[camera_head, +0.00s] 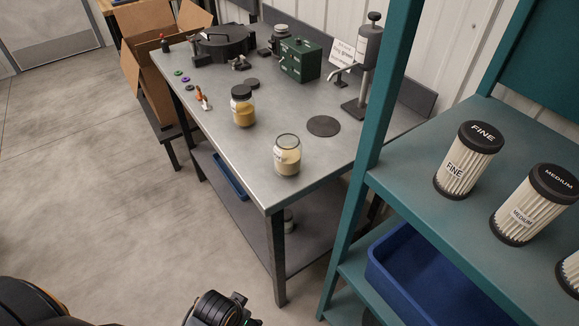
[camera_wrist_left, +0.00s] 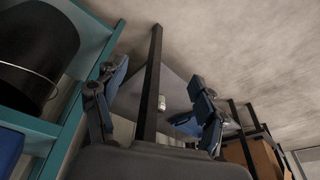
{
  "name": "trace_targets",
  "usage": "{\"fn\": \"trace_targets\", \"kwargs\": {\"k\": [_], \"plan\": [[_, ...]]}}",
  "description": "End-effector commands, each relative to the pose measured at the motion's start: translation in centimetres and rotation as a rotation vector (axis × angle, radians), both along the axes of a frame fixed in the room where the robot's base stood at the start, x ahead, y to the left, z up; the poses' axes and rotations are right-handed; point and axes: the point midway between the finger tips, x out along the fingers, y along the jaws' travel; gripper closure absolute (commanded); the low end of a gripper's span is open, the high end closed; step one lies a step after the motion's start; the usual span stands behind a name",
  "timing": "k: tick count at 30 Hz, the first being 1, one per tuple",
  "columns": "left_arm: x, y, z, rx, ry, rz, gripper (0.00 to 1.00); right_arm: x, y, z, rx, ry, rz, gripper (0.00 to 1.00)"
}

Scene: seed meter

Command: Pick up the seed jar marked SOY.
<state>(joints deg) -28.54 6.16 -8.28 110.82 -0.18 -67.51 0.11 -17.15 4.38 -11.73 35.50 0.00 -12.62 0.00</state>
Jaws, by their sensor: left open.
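Two jars stand upright on the grey metal workbench (camera_head: 225,130). One jar (camera_head: 243,112) has a black lid and yellowish contents. The other jar (camera_head: 287,158) is clear glass with pale contents and a white label, near the bench's front corner. I cannot read either label, so I cannot tell which is marked SOY. Part of a small object (camera_head: 289,221) shows on the bench's lower shelf. My left gripper (camera_wrist_left: 155,105) is open and empty in the left wrist view, low near a bench leg, apart from the jars. My right gripper is not in view.
A teal shelf (camera_head: 400,195) at the right holds pleated filters marked FINE (camera_head: 467,160) and MEDIUM (camera_head: 535,205), with a blue bin (camera_head: 420,275) below. A green box (camera_head: 300,60) and a hand press (camera_head: 367,60) stand farther back. The floor at left is clear.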

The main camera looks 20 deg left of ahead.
Motion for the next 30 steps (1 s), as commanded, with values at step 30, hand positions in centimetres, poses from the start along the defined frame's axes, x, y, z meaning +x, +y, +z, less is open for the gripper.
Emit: {"fn": "trace_targets", "kwargs": {"k": [30], "plan": [[18.8, -5.3, 36.7, -0.029, -1.337, 0.272, 0.28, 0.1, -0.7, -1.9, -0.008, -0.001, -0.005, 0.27]]}}
